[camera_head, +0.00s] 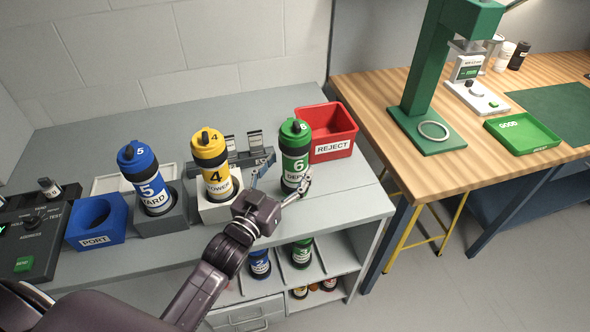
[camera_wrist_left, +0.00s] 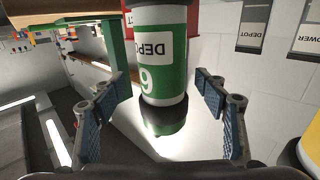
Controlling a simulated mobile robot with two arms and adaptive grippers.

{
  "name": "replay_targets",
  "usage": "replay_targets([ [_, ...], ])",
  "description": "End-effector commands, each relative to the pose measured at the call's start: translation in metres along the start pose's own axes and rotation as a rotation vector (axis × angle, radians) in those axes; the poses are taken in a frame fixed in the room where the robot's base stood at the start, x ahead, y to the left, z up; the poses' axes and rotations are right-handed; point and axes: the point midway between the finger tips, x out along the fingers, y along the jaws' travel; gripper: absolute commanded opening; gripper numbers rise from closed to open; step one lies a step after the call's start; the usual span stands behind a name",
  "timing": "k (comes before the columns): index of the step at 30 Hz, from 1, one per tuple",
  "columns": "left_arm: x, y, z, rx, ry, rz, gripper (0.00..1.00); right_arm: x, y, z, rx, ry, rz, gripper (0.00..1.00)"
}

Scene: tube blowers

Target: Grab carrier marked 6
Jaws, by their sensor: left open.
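The carrier marked 6 (camera_head: 295,158) is a green and white cylinder with a black base and a green cap, standing upright on the grey bench beside the red bin. Its label reads DEPOT. My left gripper (camera_head: 282,186) is open in front of it, with one finger on each side. In the left wrist view the carrier (camera_wrist_left: 161,75) appears upside down, between and beyond the two spread fingers (camera_wrist_left: 166,115). I see clear gaps between the fingers and the carrier there. My right gripper is not in view.
A yellow carrier marked 4 (camera_head: 209,158) and a blue carrier marked 5 (camera_head: 146,178) stand left in holders. A blue PORT holder (camera_head: 96,222) is further left. The red REJECT bin (camera_head: 331,131) is behind right. More carriers sit on the shelf below. A wooden table (camera_head: 375,92) is at right.

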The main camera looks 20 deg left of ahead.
Motion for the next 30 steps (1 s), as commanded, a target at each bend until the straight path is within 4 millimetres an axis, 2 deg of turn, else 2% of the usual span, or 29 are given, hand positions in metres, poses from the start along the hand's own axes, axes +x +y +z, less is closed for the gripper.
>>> replay_targets([
  [4,0.022,-0.004,-0.002,0.001,0.0,-0.001,0.67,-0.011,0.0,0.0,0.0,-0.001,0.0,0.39],
  [8,0.036,-0.003,-0.001,0.001,0.001,0.0,0.67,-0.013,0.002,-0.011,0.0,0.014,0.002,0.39],
  [12,0.039,-0.003,0.001,0.001,0.0,0.0,0.67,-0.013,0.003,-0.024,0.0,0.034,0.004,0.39],
  [17,0.039,-0.003,0.001,0.0,0.0,0.0,0.65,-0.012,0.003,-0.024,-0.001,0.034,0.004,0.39],
  [30,0.039,-0.003,0.001,0.001,-0.001,0.0,0.17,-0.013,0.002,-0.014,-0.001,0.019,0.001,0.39],
])
